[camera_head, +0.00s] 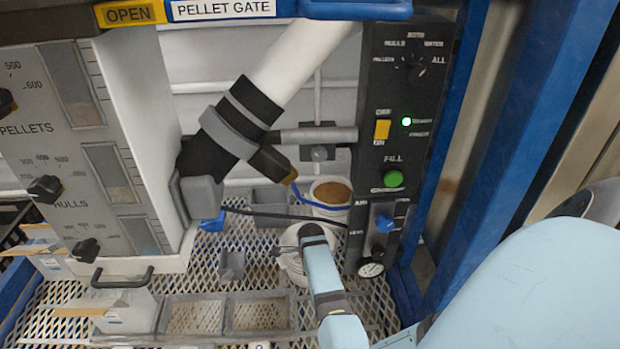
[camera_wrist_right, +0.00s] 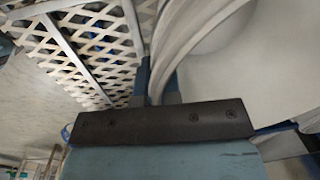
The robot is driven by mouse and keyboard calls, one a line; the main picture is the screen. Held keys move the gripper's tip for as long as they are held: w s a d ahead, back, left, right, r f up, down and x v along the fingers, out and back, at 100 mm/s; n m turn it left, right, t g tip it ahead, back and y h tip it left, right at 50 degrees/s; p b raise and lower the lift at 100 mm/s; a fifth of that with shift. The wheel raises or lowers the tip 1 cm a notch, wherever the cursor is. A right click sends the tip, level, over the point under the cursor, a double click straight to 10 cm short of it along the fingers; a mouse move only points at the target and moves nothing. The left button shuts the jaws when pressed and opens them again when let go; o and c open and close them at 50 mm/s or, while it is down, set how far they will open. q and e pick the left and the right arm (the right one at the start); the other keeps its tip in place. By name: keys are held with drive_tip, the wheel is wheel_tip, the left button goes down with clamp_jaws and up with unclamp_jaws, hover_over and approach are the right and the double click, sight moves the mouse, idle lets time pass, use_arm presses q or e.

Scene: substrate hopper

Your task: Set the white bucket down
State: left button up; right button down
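The white bucket (camera_head: 290,264) is at the middle of the lower head view, over the mesh shelf (camera_head: 375,300). My right gripper (camera_head: 313,236) reaches in from the lower right and partly covers it. In the right wrist view the white bucket's curved rim and wall (camera_wrist_right: 235,65) fill the right side. The rim runs down between the fingers of my right gripper (camera_wrist_right: 157,85), which is shut on it. I cannot tell whether the bucket's base touches the mesh. My left gripper is not in view.
A second white bucket with brown contents (camera_head: 331,196) stands just behind, under the pellet pipe (camera_head: 285,65). The control panel (camera_head: 398,120) is to the right. Some mesh is bare.

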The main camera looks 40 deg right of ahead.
drive_tip(key=shift+f, duration=0.1)
drive_tip(key=c, duration=1.3)
unclamp_jaws()
drive_tip(key=shift+c, duration=0.2)
use_arm(q)
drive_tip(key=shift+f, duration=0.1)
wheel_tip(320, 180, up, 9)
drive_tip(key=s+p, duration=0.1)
drive_tip(key=p, duration=1.2)
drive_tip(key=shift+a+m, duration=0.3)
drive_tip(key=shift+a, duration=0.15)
use_arm(e)
wheel_tip(320, 180, up, 12)
drive_tip(key=shift+s+a, duration=0.25)
drive_tip(key=shift+s, duration=0.15)
